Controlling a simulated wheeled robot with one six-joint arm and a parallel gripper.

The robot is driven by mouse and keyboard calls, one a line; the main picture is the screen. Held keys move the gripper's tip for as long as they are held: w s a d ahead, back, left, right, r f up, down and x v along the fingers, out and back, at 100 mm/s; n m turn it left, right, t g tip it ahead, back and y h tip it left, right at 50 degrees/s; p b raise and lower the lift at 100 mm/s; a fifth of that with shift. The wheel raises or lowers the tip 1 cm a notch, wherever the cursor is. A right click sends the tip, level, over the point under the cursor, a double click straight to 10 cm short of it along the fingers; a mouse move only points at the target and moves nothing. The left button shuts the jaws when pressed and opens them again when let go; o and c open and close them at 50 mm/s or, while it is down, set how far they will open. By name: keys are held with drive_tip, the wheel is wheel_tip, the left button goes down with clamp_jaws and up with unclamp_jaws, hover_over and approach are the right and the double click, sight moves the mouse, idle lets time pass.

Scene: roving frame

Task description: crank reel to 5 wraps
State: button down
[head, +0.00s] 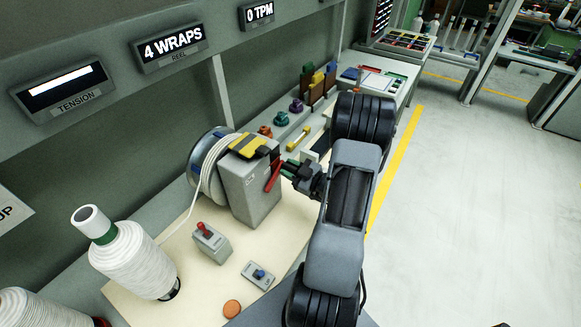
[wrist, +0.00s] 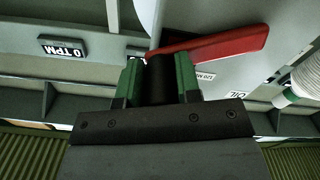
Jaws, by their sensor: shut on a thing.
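The reel (head: 208,168) is a wheel with white cord on it, at the left side of a grey housing (head: 250,192) on the bench. The red crank arm (head: 273,176) is on the housing's right face; it also shows in the wrist view (wrist: 215,45). My gripper (head: 291,170) is beside it, with its green fingers closed around the black crank knob (wrist: 160,80) in the wrist view. The reel display (head: 170,48) reads 4 WRAPS. Another display (head: 260,14) reads 0 TPM; it also shows upside down in the wrist view (wrist: 62,48).
A tension display (head: 62,90) shows a lit bar. A large white cord spool (head: 132,258) stands at the left front. A red-lever box (head: 211,241), a blue-switch box (head: 258,275) and an orange disc (head: 232,308) sit in front. Open floor (head: 455,220) lies right.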

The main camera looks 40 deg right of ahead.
drive_tip(key=c, duration=0.8)
unclamp_jaws()
drive_tip(key=shift+f, duration=0.1)
drive_tip(key=b+v, duration=0.1)
drive_tip(key=v, duration=1.2)
drive_tip(key=shift+s+d+b, duration=0.2)
drive_tip(key=shift+s+b, duration=0.15)
drive_tip(key=shift+b, duration=0.05)
drive_tip(key=shift+c, duration=0.3)
